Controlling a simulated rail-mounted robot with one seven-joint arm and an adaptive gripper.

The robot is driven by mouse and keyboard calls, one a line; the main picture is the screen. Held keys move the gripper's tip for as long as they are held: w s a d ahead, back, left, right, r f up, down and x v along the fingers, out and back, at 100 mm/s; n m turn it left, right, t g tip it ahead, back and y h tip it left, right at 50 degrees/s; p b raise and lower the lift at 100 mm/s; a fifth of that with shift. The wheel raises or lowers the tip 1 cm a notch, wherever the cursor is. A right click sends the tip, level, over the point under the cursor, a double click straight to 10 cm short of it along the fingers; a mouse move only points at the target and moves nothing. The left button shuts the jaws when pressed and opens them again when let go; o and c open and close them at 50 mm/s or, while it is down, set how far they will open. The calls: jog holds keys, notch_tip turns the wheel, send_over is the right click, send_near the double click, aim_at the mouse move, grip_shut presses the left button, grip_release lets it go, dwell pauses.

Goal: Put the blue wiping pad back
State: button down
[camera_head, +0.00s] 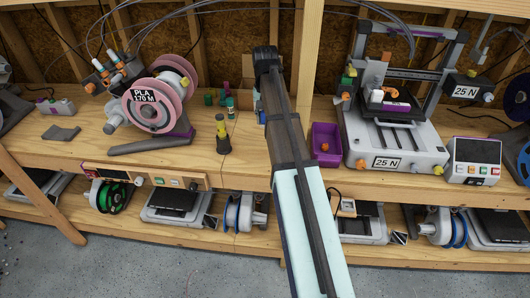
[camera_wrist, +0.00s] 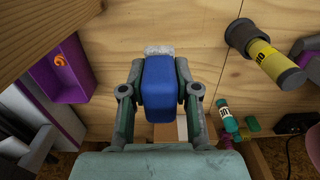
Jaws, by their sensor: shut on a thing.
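The blue wiping pad (camera_wrist: 159,95) is a blue block with a pale, fuzzy strip at its far end. My gripper (camera_wrist: 160,72) is shut on it, one finger along each side, in the wrist view. The pad is seen over the wooden bench top (camera_wrist: 195,65); whether it touches the wood I cannot tell. In the head view my arm hides most of the gripper and pad. A tan cardboard box (camera_head: 248,68) stands at the back by my arm; part of a tan and white thing (camera_wrist: 166,133) shows below the pad in the wrist view.
A purple bin (camera_head: 326,140) with an orange piece stands right of my arm, beside a printer (camera_head: 395,140). A yellow-and-black bottle (camera_head: 222,132) and small green bottles (camera_head: 230,106) stand left of it. A pink spool (camera_head: 150,105) is farther left. Bare wood lies between.

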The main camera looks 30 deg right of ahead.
aim_at(265, 157)
notch_tip(265, 157, down, 16)
jog(key=p, duration=0.3)
jog(key=shift+f, duration=0.2)
jog(key=c, duration=0.8)
grip_release()
jog(key=shift+c, duration=0.2)
jog(key=shift+r, duration=0.15)
notch_tip(265, 157, up, 12)
jog(key=b, duration=0.3)
